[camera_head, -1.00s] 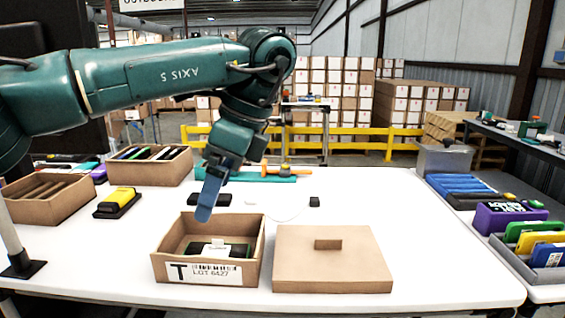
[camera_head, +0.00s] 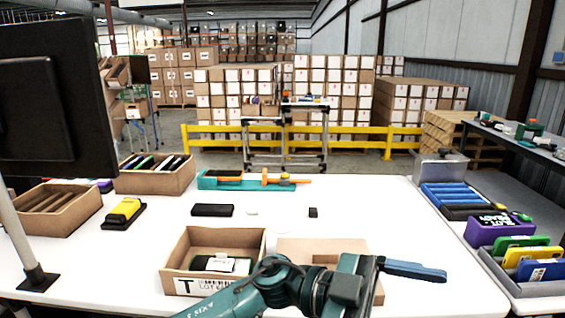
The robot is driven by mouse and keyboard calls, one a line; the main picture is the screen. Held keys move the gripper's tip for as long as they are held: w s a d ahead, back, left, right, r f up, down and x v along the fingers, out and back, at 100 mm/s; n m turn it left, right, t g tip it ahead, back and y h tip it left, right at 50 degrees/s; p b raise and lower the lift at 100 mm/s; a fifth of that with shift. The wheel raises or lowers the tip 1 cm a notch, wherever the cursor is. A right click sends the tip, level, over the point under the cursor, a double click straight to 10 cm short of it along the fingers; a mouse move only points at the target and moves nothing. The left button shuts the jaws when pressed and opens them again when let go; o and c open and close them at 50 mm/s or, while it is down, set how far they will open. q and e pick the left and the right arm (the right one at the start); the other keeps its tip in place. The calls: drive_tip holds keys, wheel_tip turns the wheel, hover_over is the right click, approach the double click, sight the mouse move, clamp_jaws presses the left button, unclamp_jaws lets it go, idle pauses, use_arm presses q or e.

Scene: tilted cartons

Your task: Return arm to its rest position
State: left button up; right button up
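My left arm comes in low at the bottom, left of centre, and reaches right across the front of the table. Its gripper (camera_head: 415,271) points right, above the table's front right part, past the cardboard lid (camera_head: 305,248). The blue fingers show side-on as one bar, so I cannot tell whether they are open or shut. I see nothing held. The open carton (camera_head: 173,262), marked T, stands just left of the lid with a dark item and white paper (camera_head: 228,265) inside. The arm hides part of both the carton's front and the lid. My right gripper is not in view.
A monitor (camera_head: 50,100) stands at the left. Cartons (camera_head: 60,222), a yellow-black device (camera_head: 124,211) and a teal tool tray (camera_head: 222,184) sit along the table's left and back. The table's middle right is clear.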

use_arm(q)
drive_tip(key=w+a+r+n+t+h+p, duration=0.2)
drive_tip(key=w+n+t+h, duration=0.2)
drive_tip(key=n+t+h, duration=0.25)
drive_tip(key=w+a+f+n+t+y+p, duration=0.1)
drive_tip(key=w+a+f+n+t+y, duration=0.2)
drive_tip(key=a+f+n+t+y, duration=0.45)
drive_tip(key=w+a+f+n+t+y+p, duration=0.2)
drive_tip(key=w+a+n+t, duration=0.2)
drive_tip(key=n+t, duration=0.7)
drive_tip(key=s+a+f+g+y+p, duration=0.1)
drive_tip(key=s+a+f+y, duration=0.4)
drive_tip(key=f, duration=0.5)
drive_tip(key=s+a+f+g+y+p, duration=0.1)
drive_tip(key=s+a+f+g+y, duration=0.2)
drive_tip(key=s+a+f+y, duration=0.3)
drive_tip(key=s+a+f, duration=0.3)
drive_tip(key=a+f, duration=0.1)
drive_tip(key=a, duration=0.1)
drive_tip(key=shift+n+p, duration=0.35)
drive_tip(key=shift+n, duration=0.05)
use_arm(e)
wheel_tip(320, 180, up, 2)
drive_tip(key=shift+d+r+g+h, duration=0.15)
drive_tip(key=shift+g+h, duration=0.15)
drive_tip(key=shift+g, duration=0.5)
